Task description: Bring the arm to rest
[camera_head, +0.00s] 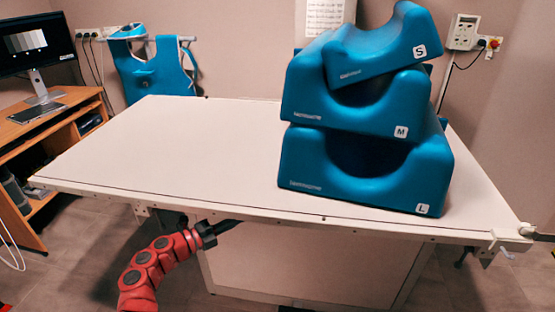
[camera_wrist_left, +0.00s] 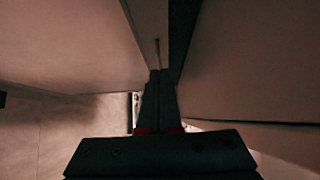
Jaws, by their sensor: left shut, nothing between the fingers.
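My left arm, red with dark joint caps, comes up from the bottom left in the head view. My left gripper (camera_head: 230,225) is black and sits just below the front edge of the white table (camera_head: 170,150). In the left wrist view the gripper (camera_wrist_left: 160,73) has its two fingers together, with nothing between them. Pale panels lie on both sides of the fingers there, and dark shade surrounds them. My right gripper is not in view.
Blue cushions marked S (camera_head: 385,45), M (camera_head: 310,100) and L (camera_head: 320,175) are stacked at the table's right. The table's left half is clear. A wooden desk (camera_head: 45,130) with a monitor (camera_head: 35,45) stands left. A blue apron (camera_head: 150,70) hangs behind.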

